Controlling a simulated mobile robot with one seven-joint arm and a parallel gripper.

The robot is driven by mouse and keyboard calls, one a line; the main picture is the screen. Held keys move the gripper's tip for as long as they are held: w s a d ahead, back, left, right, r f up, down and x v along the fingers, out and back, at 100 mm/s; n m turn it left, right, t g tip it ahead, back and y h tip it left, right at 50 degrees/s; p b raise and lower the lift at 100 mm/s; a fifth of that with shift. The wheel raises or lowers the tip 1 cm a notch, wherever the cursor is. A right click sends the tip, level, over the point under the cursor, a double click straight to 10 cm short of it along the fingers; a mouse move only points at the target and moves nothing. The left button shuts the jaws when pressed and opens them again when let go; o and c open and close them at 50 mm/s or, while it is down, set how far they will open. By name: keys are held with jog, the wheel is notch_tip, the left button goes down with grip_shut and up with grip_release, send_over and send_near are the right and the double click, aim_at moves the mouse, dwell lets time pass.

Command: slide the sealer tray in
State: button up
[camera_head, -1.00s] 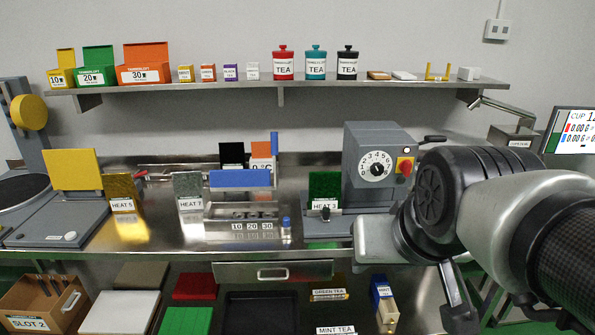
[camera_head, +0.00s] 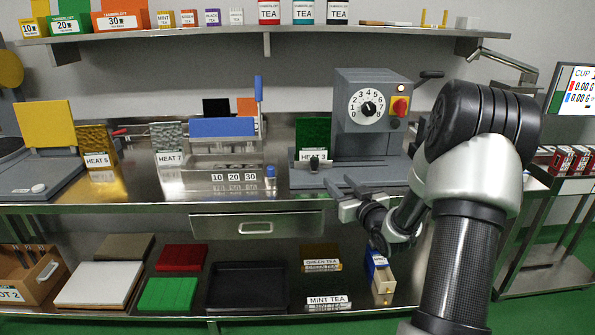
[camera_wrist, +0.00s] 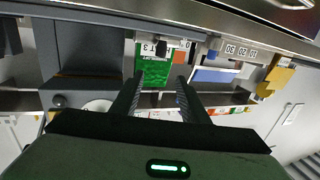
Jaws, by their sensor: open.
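The grey sealer (camera_head: 372,118) has a numbered dial, a red knob and a side lever. Its tray (camera_head: 303,180) sticks out at the left of its base, with a small black knob (camera_head: 315,163) at the front. A green packet (camera_head: 313,134) labelled HEAT 3 stands upright on the tray. My gripper (camera_head: 342,197) is open and empty, in front of and slightly below the tray, to the right of the knob. In the wrist view, upside down, my open fingers (camera_wrist: 160,80) point at the green packet (camera_wrist: 155,70) and the dark knob (camera_wrist: 161,47), apart from both.
A blue-barred device (camera_head: 222,127) with a row of numbered slots stands left of the tray. Gold and silver packets stand farther left. A closed drawer (camera_head: 222,228) lies under the counter edge. The lower shelf holds a black tray (camera_head: 247,308) and a blue-and-beige box (camera_head: 378,272).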

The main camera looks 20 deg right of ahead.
aim_at(316, 163)
jog(key=w, duration=0.5)
jog(key=w+f+b, duration=0.1)
jog(key=w, duration=0.5)
jog(key=w+f+b, duration=0.1)
jog(key=w, duration=0.4)
jog(key=shift+w+a, duration=0.1)
jog(key=shift+w, duration=0.3)
grip_shut()
